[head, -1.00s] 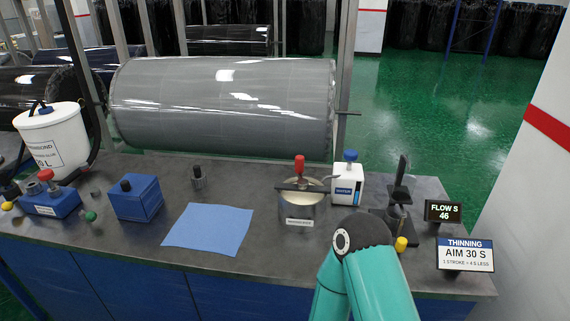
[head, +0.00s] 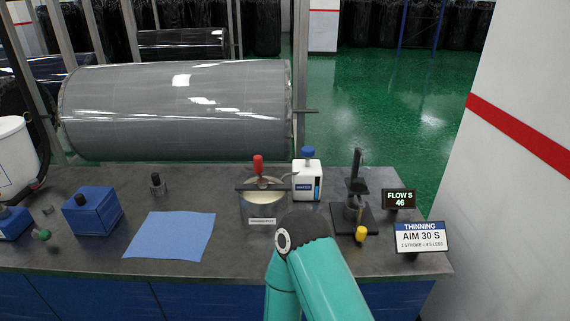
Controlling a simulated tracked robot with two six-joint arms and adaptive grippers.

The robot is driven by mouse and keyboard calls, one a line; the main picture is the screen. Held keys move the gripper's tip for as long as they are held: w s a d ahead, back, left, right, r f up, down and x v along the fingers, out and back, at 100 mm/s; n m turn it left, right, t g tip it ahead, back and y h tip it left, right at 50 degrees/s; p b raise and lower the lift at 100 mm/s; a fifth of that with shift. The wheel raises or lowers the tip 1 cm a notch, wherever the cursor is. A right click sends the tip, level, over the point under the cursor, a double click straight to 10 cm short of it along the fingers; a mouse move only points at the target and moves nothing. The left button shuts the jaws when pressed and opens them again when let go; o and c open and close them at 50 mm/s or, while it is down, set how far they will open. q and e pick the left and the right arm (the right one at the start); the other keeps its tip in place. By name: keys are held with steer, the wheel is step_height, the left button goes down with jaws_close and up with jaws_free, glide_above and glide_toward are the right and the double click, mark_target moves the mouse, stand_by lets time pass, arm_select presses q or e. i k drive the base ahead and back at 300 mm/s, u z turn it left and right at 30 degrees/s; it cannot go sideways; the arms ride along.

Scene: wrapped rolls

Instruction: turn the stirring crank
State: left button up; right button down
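The stirring crank is a dark crossbar with an upright red handle (head: 258,164). It lies across the top of a metal pot (head: 262,208) with pale contents and a white label, on the bench. A teal arm of mine comes up from the bottom edge, and its dark rounded joint is in front of the pot's lower right side. No gripper fingers show in this view, so neither gripper can be placed relative to the red handle. No hand is seen on the handle.
A white bottle with a blue cap (head: 308,181) stands close behind the pot's right side. A dark stand (head: 355,205), a FLOW S 46 display (head: 398,200) and an AIM 30 S sign (head: 421,237) are to the right. A blue cloth (head: 170,235) lies left.

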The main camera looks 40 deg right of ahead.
mark_target(262, 183)
steer(key=k, duration=1.05)
steer(key=z, duration=0.35)
steer(key=i, duration=0.9)
steer(key=z, duration=0.05)
